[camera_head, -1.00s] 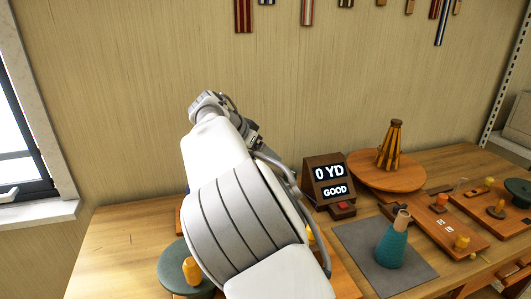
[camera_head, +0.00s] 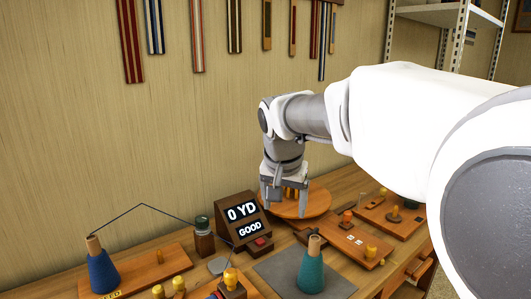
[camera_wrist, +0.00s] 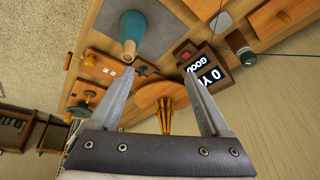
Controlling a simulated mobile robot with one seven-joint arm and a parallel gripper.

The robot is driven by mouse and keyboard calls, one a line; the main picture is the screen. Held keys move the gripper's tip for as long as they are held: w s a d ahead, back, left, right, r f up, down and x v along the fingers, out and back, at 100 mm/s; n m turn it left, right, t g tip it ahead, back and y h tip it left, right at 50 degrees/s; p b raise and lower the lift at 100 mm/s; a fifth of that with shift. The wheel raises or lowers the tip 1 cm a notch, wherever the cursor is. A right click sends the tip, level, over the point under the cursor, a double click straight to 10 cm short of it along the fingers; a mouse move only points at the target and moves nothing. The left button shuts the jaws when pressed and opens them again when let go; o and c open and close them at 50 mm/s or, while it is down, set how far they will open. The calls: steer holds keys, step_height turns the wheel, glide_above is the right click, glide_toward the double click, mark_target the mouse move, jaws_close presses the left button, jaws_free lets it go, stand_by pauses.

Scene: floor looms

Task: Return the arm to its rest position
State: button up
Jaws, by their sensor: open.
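My gripper (camera_head: 286,203) hangs fingers-down at the end of my arm in the head view, above the back of the workbench near a round wooden stand. In the wrist view my gripper (camera_wrist: 163,102) has its two fingers spread wide with nothing held between them. Beyond the fingers, the round stand (camera_wrist: 150,95) with its striped cone (camera_wrist: 165,118) shows. In the head view my arm hides part of the stand (camera_head: 315,205) and most of its cone.
A display (camera_head: 243,220) reading "0 YD GOOD" stands left of my gripper. A teal cone (camera_head: 312,270) sits on a grey mat (camera_head: 275,268). A blue cone (camera_head: 102,272) with thread stands at left. Pegged boards (camera_head: 345,245) lie at right; a shelf (camera_head: 450,14) rises behind.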

steer(key=s+d+f+n, duration=0.1)
steer(key=s+d+f, duration=0.15)
steer(key=s, duration=0.55)
steer(key=s+d+f+n+t, duration=0.15)
steer(key=s+d, duration=0.25)
steer(key=s, duration=0.4)
steer(key=s+d+f+n+g, duration=0.1)
steer(key=s+d, duration=0.3)
steer(key=s, duration=0.5)
step_height(320, 180, up, 14)
steer(key=p, duration=1.4)
steer(key=shift+w+a+r+y, duration=0.2)
steer(key=shift+w+y, duration=0.05)
steer(key=shift+y, duration=0.05)
steer(key=shift+t, duration=0.25)
steer(key=c, duration=0.4)
steer(key=shift+a+n, duration=0.15)
steer(key=shift+n, duration=0.1)
steer(key=shift+c, duration=0.5)
